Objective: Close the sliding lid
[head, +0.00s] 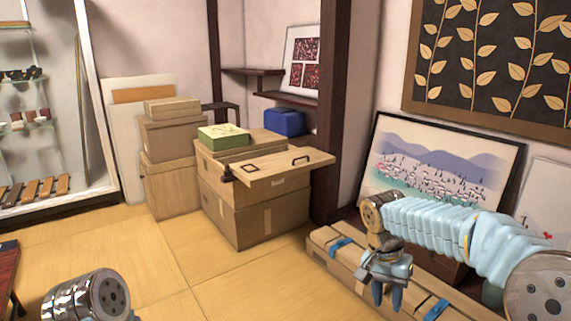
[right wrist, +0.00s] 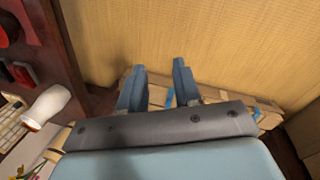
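The sliding lid (head: 272,174) is a light wooden board with two dark handles. It lies on a low wooden box (head: 240,152) on top of stacked cardboard boxes in the head view's middle. The lid is drawn out to the right and front, and its right end overhangs the stack. My right gripper (head: 387,296) points down at lower right, apart from the lid. Its two blue fingers are spread and empty, as the right wrist view (right wrist: 160,70) also shows. My left gripper is out of view; only part of my left arm shows at lower left.
A green box (head: 224,136) sits beside the lid. A blue container (head: 284,122) stands behind. A long cardboard box with blue straps (head: 322,255) lies below my right gripper. A dark wooden post (head: 333,80) rises behind the lid's right end. The tatami floor in front is clear.

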